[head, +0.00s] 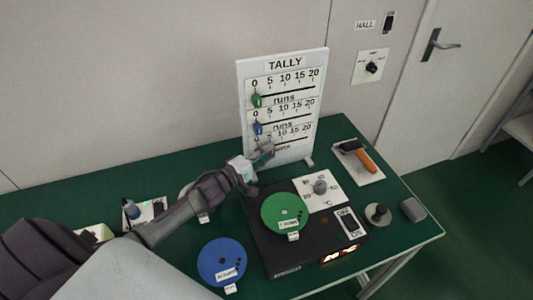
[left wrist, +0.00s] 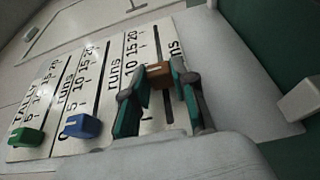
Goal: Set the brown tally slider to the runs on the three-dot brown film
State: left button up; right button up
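The white tally board (head: 285,65) stands upright at the back of the green table. It has a green slider (head: 256,100), a blue slider (head: 258,128) and, on the lowest row, a brown slider (left wrist: 160,74). The green and blue sliders sit at the low ends of their scales. The brown one is part way along its slot; its exact reading is hidden by my fingers. My left gripper (left wrist: 160,92) has one finger against each side of the brown slider; it also shows in the head view (head: 264,156). My right gripper is out of view.
A black machine (head: 285,258) carries a green disc (head: 284,212) and a dial plate (head: 320,188). A blue disc (head: 221,261) lies in front. An orange-handled tool (head: 363,160), a round grey weight (head: 378,213) and a grey block (head: 412,209) lie at the right.

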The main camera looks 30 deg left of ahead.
pick_arm(q)
grip_shut()
jog(key=w+d, duration=0.2)
jog(key=w, duration=0.1)
jog(key=shift+d, duration=0.35)
jog(key=o, duration=0.8)
grip_release()
jog(key=v, duration=1.2)
